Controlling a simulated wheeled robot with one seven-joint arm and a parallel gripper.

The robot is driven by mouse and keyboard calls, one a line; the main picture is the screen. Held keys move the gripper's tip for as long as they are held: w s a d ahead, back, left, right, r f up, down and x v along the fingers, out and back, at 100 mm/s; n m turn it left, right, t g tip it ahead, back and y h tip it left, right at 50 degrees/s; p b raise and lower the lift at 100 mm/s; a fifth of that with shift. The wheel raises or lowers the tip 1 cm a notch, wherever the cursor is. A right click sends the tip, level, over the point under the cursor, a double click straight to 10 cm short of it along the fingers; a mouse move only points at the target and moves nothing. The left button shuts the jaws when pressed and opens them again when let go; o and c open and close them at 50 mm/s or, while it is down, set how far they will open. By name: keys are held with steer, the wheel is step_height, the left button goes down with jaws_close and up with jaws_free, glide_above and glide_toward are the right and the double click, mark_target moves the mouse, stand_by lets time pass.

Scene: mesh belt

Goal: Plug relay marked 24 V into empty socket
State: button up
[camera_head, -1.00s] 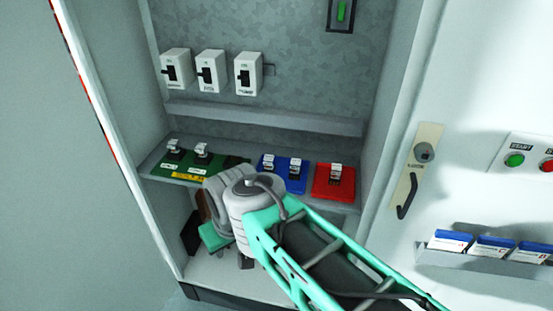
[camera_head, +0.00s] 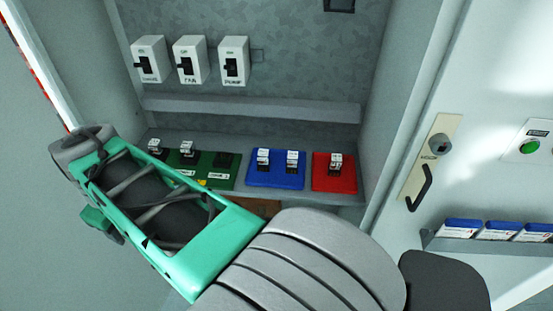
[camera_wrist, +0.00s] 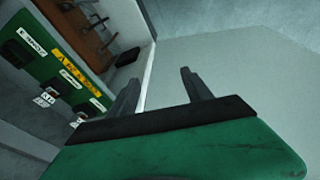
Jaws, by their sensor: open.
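Relays stand on coloured bases on a shelf in the cabinet. The green base (camera_head: 212,182) carries two relays, one of them the relay (camera_head: 187,149), and a dark empty socket (camera_head: 224,160) at its right end. The blue base (camera_head: 277,182) holds two relays (camera_head: 263,158) and the red base (camera_head: 333,184) holds one relay (camera_head: 335,162). I cannot read which is marked 24 V. My gripper (camera_wrist: 157,84) is open and empty in the wrist view, to the right of the green base. The head view does not show my fingers; my arm crosses its lower part.
Three white breakers (camera_head: 190,60) hang on the back wall above a grey rail (camera_head: 250,108). The cabinet door at right has a handle (camera_head: 419,188) and a rack of blue-white cards (camera_head: 497,230). A brown board (camera_wrist: 75,35) lies below the shelf.

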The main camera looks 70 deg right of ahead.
steer(key=s+d+r+g, duration=0.1)
steer(key=s+d, duration=0.1)
steer(key=d, duration=0.6)
steer(key=s+d+r, duration=0.1)
steer(key=s+d, duration=0.1)
steer(key=d, duration=0.6)
steer(key=n+g+y, duration=0.1)
steer(key=n+g, duration=0.1)
glide_above(291, 155)
steer(key=shift+a+f+p, duration=0.15)
steer(key=shift+f+p, duration=0.05)
steer(key=shift+p, duration=0.25)
steer(key=f+p, duration=0.2)
steer(key=f, duration=0.5)
steer(key=shift+d, duration=0.2)
steer(key=shift+f, duration=0.35)
jaws_close()
